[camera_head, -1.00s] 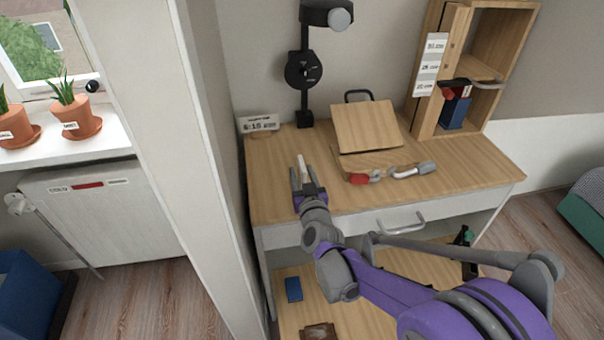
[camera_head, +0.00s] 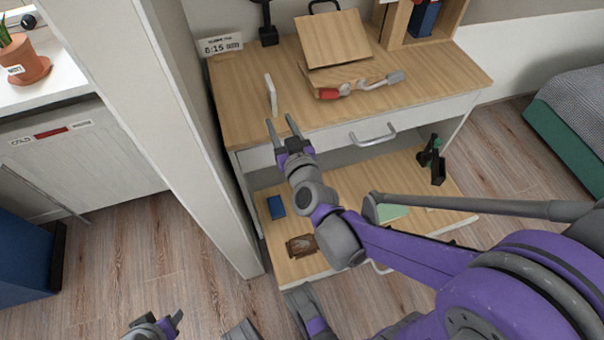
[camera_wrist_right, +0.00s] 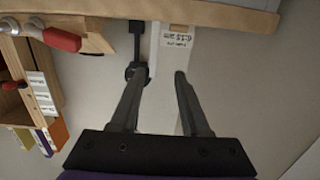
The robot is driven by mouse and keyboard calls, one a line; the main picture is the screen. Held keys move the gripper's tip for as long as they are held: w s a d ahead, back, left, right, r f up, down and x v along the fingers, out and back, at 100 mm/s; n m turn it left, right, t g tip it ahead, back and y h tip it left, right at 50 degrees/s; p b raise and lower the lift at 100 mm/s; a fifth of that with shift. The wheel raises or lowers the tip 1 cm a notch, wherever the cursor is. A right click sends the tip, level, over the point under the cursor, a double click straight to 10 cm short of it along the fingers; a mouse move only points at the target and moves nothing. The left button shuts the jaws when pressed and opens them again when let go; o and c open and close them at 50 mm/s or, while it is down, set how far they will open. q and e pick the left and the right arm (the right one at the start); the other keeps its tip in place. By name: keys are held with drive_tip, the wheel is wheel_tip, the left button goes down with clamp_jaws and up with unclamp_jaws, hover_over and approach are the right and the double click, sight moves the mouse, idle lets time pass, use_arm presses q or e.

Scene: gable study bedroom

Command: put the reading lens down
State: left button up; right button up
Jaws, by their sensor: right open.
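The reading lens seems to be the thin white upright piece (camera_head: 271,94) near the left front of the wooden desktop (camera_head: 235,112). Its lens face cannot be made out. My right gripper (camera_head: 281,127) is open and empty, just in front of the desk edge and apart from the white piece. In the right wrist view the open fingers (camera_wrist_right: 156,82) show nothing held, and a pale strip (camera_wrist_right: 154,48) shows beyond them. My left gripper (camera_head: 160,322) shows small at the bottom edge, low over the floor.
A sloped wooden stand (camera_head: 335,40) and a red-and-grey handled item (camera_head: 328,93) occupy the desktop's middle. The lower shelf (camera_head: 350,200) holds a blue box (camera_head: 276,207) and a brown item (camera_head: 302,246). A white post (camera_head: 170,130) stands left.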

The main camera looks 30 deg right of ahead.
drive_tip(key=s+a+f+n+g+y, duration=0.35)
drive_tip(key=s+a+f+y, duration=0.2)
drive_tip(key=a, duration=0.25)
drive_tip(key=s+d+f+g+h, duration=0.1)
drive_tip(key=s+f+g, duration=0.2)
drive_tip(key=s, duration=0.5)
drive_tip(key=s+f+g, duration=0.2)
drive_tip(key=s+g, duration=0.3)
drive_tip(key=s, duration=0.4)
drive_tip(key=shift+s+d+f+m+g+h, duration=0.25)
drive_tip(key=shift+d+f+m+g+h, duration=0.1)
drive_tip(key=shift+f+m, duration=0.1)
